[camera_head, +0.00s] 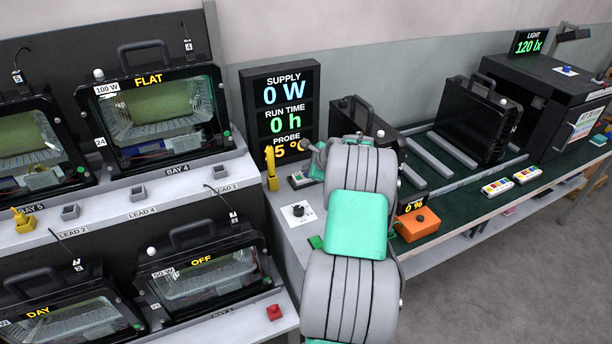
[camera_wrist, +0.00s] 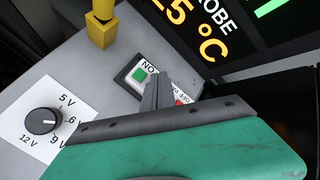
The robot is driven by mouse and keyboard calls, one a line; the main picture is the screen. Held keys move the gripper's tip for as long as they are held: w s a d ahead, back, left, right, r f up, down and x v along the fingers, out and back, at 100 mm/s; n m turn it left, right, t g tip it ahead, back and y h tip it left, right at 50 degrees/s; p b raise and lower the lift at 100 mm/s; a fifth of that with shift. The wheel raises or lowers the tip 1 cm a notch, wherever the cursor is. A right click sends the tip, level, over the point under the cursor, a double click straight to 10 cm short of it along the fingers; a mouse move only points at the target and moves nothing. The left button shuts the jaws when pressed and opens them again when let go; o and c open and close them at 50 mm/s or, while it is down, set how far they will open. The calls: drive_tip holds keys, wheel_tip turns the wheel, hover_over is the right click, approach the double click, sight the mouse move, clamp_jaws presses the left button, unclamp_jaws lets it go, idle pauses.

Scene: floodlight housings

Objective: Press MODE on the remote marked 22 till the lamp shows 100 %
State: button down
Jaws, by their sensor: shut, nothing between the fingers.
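Two small white remotes with coloured buttons lie on the green bench top at the right in the head view, one nearer (camera_head: 497,187) and one farther (camera_head: 527,174). Their markings are too small to read, so I cannot tell which is 22. A small display reads 0 % (camera_head: 413,206) beside my arm; the lamp it belongs to is unclear. My gripper (camera_wrist: 157,92) is shut and empty in the wrist view. Its fingertips are over or just in front of a switch box (camera_wrist: 142,76) with a green and a red button; contact cannot be told.
An orange box (camera_head: 417,224) sits beside my arm. A voltage knob (camera_wrist: 42,121) and a yellow post (camera_wrist: 101,30) flank the switch box. Black floodlight housings (camera_head: 478,118) stand on the bench. A display reads 120 lx (camera_head: 529,44).

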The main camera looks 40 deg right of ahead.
drive_tip(key=shift+f, duration=0.35)
idle(0.4)
idle(0.3)
drive_tip(key=shift+r+p, duration=0.3)
drive_tip(key=shift+r, duration=0.45)
drive_tip(key=r+p, duration=0.2)
drive_tip(key=r, duration=0.1)
drive_tip(key=r+p, duration=0.1)
drive_tip(key=r, duration=0.1)
drive_tip(key=shift+a, duration=0.25)
idle(0.4)
